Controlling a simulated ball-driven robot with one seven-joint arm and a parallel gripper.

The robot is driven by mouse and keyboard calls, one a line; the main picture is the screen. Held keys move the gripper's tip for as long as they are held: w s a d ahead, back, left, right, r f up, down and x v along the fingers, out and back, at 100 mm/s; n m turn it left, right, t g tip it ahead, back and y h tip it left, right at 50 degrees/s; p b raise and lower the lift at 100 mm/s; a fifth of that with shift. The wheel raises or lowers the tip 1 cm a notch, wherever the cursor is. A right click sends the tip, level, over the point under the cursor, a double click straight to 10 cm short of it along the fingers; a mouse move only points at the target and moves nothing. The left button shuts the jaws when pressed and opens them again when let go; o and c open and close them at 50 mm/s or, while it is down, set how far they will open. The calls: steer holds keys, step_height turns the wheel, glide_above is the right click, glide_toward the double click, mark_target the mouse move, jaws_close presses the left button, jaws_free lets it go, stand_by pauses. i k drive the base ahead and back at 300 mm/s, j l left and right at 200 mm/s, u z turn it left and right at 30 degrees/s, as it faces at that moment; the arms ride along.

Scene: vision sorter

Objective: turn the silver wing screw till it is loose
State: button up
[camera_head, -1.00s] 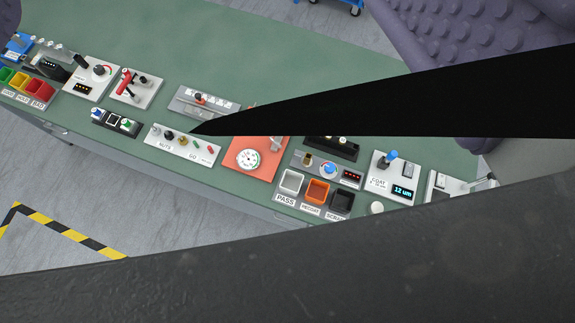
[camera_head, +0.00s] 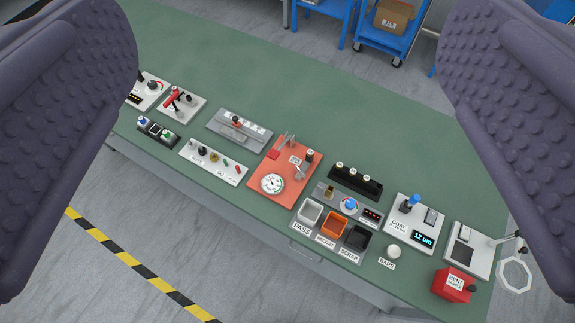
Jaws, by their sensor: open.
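My gripper (camera_head: 288,150) shows as two purple, studded fingers, one at each side of the view. They are wide apart with nothing between them, and they are well above the bench. An orange plate (camera_head: 262,187) with a round white dial gauge (camera_head: 272,183) lies on the green bench between the fingers in the picture. Small silver metal parts (camera_head: 301,170) stand at its upper right. I cannot tell for certain whether one of them is the silver wing screw; they are too small to make out.
The green bench (camera_head: 330,110) is clear behind the stations. A grey slide plate (camera_head: 225,127) and a white knob panel (camera_head: 213,163) lie left of the orange plate. Right are sorting bins (camera_head: 334,228), a coating gauge (camera_head: 405,230) and a red box (camera_head: 453,285). Blue carts (camera_head: 385,40) stand beyond.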

mark_target(300, 174)
steer(key=i+j+u, duration=0.1)
steer(key=i, duration=0.45)
steer(key=i+j+u, duration=0.15)
steer(key=i+j, duration=0.15)
steer(key=i, duration=0.25)
